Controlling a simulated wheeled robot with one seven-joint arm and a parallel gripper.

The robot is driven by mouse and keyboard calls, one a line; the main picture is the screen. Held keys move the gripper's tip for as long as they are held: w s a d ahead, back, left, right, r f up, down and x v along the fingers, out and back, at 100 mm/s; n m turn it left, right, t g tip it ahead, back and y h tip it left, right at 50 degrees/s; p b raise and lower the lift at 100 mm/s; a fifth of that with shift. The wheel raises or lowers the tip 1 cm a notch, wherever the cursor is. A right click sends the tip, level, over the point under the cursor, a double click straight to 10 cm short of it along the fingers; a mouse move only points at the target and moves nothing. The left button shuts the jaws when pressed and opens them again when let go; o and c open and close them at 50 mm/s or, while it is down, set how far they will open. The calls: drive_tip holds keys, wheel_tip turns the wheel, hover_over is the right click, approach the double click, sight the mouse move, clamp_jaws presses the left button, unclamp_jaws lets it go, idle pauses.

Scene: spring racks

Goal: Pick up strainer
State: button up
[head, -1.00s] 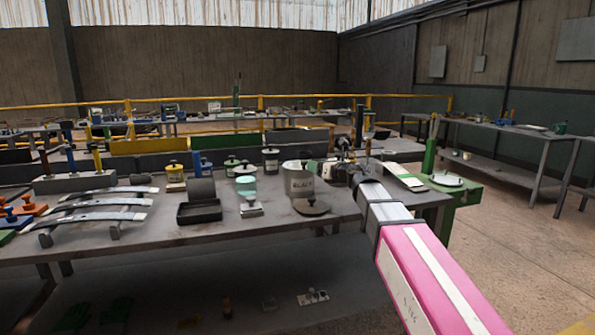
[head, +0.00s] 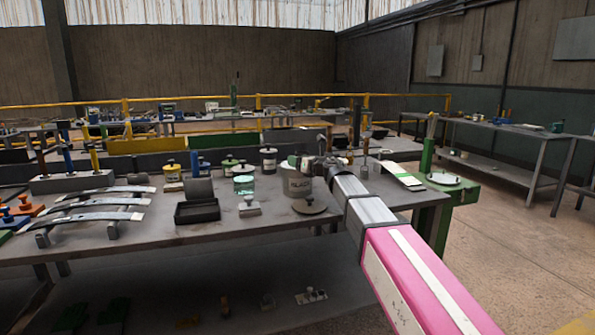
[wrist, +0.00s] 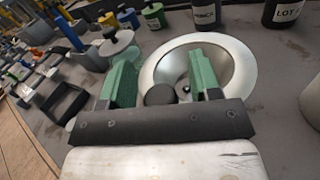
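A wide silver metal bowl with a flared rim, which I take to be the strainer (wrist: 233,74), lies on the grey bench in the wrist view. Its inside narrows to a dark centre. My gripper (wrist: 162,60) is open, with its two green fingers apart. The right finger overlaps the bowl's inside in the picture; the left finger is just outside its left rim. A dark round part between the fingers hides some of the near rim. I cannot tell whether a finger touches it. In the head view my gripper (head: 308,166) is behind the BLACK can, and I cannot make out the strainer.
The BLACK can (head: 297,186), a dark disc (head: 309,205), a black tray (head: 197,211) and several capped jars stand on the bench (head: 160,225). Labelled dark bottles (wrist: 285,15) are beyond the bowl. Curved leaf springs (head: 95,215) lie at the left.

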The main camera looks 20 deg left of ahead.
drive_tip(key=c, duration=1)
